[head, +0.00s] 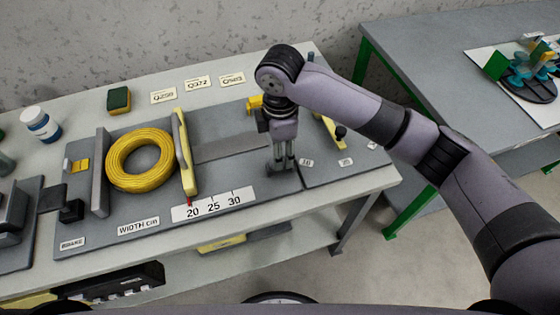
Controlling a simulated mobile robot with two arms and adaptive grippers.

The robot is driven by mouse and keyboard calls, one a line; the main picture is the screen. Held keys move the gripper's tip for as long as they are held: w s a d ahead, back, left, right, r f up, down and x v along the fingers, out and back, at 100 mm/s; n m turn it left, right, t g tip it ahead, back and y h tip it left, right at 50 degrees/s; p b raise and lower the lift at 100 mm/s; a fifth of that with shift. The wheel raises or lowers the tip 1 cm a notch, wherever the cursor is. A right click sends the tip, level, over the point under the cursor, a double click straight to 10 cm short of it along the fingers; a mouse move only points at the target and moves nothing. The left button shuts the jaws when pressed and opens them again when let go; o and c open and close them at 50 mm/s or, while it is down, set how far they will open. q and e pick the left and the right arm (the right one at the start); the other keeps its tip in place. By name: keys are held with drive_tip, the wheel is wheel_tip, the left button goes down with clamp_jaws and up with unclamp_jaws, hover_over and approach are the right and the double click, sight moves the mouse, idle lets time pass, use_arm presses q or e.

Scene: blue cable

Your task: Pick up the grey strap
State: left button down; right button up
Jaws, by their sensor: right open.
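I cannot clearly make out a grey strap. A flat grey strip (230,148) lies along the grey board between the yellow upright bar and my right gripper; I cannot tell whether it is a strap or part of the board. My right gripper (284,168) points down over the right part of the board, its fingers open, with nothing clearly held. The fingers and wrist hide what is directly beneath and behind them. My left gripper is not in view.
A yellow cable coil (140,160) lies between a grey upright plate (101,172) and the yellow bar (184,152). A width scale (213,204) is at the board's front. Another table (440,65) is at right.

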wheel_tip(320, 180, down, 4)
drive_tip(key=shift+r, duration=0.1)
drive_tip(key=shift+f, duration=0.45)
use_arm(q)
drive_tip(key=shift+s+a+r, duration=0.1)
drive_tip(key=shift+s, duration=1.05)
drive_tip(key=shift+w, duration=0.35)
use_arm(e)
drive_tip(key=c, duration=0.9)
drive_tip(key=shift+r, duration=0.1)
